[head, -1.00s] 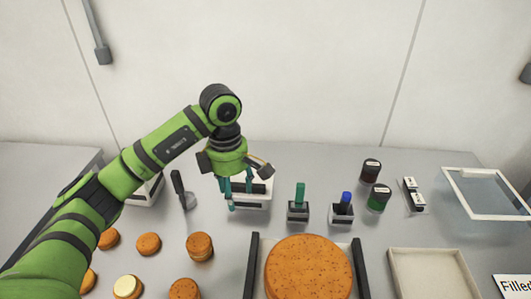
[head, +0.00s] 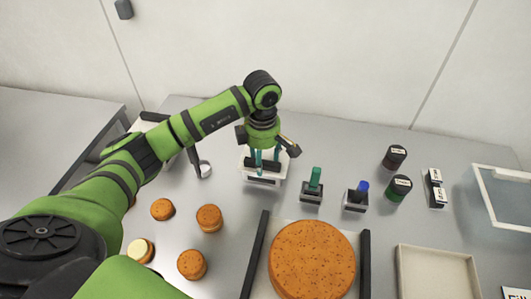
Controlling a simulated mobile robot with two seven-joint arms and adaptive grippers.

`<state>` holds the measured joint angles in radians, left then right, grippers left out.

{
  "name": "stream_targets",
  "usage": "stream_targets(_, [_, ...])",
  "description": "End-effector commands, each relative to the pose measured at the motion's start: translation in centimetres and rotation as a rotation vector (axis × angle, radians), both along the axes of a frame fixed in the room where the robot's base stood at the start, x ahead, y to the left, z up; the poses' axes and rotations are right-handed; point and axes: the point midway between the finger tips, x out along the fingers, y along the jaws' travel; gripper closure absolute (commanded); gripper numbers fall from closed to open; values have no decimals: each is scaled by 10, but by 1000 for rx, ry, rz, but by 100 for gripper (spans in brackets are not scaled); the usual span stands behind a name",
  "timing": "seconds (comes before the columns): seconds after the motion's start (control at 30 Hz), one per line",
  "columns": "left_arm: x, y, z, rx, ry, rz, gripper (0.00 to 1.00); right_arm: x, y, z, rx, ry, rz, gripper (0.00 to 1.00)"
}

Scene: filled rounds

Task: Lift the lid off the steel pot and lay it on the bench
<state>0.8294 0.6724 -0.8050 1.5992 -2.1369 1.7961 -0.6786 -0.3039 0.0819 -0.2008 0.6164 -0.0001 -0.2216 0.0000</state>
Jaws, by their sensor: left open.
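No steel pot or lid can be made out in the head view. My left gripper (head: 266,161) is open, fingers pointing down, over a small white holder (head: 262,181) at the back of the grey bench (head: 226,270). The teal fingertips overlap the holder in the picture, and I cannot tell whether they touch it. Nothing is seen between the fingers. My right gripper is not in view.
A large round orange cake (head: 312,260) lies between dark rails at the front. Several small round cakes (head: 209,218) stand left of it. Green-handled (head: 315,180) and blue-handled (head: 358,192) tools, dark jars (head: 398,188) and an empty beige tray (head: 437,272) are to the right.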

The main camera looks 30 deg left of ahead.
Motion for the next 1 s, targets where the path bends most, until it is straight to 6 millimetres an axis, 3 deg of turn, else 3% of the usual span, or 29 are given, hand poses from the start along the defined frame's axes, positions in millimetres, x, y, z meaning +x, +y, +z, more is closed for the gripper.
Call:
stream_targets(0.17, [0, 0, -1, -1, -1, 0, 42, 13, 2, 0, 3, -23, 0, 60])
stream_targets(0.27, [0, 0, -1, -1, 0, 0, 78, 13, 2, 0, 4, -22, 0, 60])
stream_targets(0.3, [0, 0, -1, -1, 0, 0, 94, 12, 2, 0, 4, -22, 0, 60])
stream_targets(0.33, [0, 0, -1, 0, 0, 0, 100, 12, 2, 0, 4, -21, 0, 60])
stream_targets(0.77, [0, 0, 1, -1, -1, 0, 100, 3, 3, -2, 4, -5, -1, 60])
stream_targets(1.0, [2, 0, 24, 0, -7, 0, 100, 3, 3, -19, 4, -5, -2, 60])
